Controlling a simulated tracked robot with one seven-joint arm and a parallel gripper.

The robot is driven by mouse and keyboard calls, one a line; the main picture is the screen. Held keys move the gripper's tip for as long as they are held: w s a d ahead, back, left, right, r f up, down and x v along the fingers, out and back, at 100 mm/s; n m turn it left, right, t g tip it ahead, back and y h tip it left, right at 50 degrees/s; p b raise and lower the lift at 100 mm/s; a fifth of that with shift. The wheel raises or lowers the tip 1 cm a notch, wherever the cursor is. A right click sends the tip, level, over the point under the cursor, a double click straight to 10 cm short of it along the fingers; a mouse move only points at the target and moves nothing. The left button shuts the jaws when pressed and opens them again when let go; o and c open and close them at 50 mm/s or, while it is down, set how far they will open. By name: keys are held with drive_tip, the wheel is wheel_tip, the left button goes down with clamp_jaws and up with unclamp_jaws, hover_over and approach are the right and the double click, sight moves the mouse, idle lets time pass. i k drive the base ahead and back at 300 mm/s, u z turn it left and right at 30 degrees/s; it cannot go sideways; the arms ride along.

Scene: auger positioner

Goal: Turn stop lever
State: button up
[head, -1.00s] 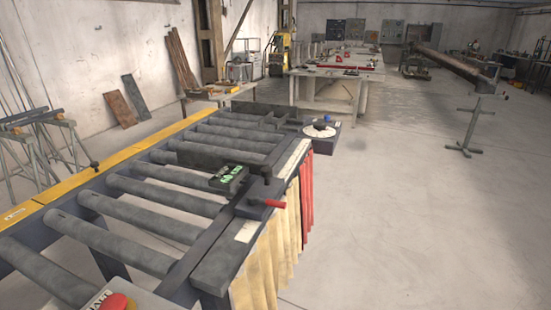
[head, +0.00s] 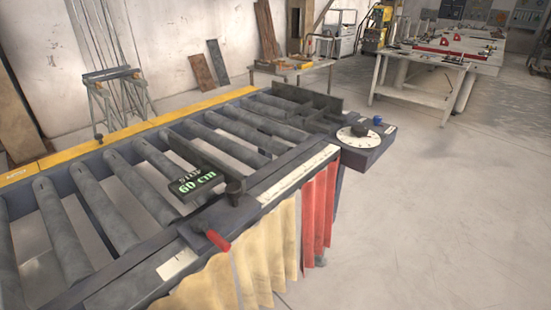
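In the head view, a red-handled lever (head: 218,240) sticks out from a dark stop block (head: 222,215) on the rail of a roller table. The red handle points toward the front right, over the table's edge. A dark display (head: 193,183) with green text reading "STOP 60 cm" sits on the stop, beside a dark knob (head: 235,190). A dark stop plate extends from it across the rollers. My gripper is not in view.
The roller table (head: 110,260) fills the lower left. A dial box (head: 360,138) with a blue knob (head: 378,120) stands at its far right end. Yellow and red curtains (head: 265,262) hang from its front edge. The floor at right (head: 450,230) is clear.

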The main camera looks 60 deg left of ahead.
sight(199, 223)
drive_tip(key=u, duration=0.05)
drive_tip(key=i, duration=0.55)
drive_tip(key=u, duration=3.3)
drive_tip(key=i, duration=1)
drive_tip(key=z, duration=0.25)
drive_tip(key=k, duration=0.9)
drive_tip(key=u, duration=0.05)
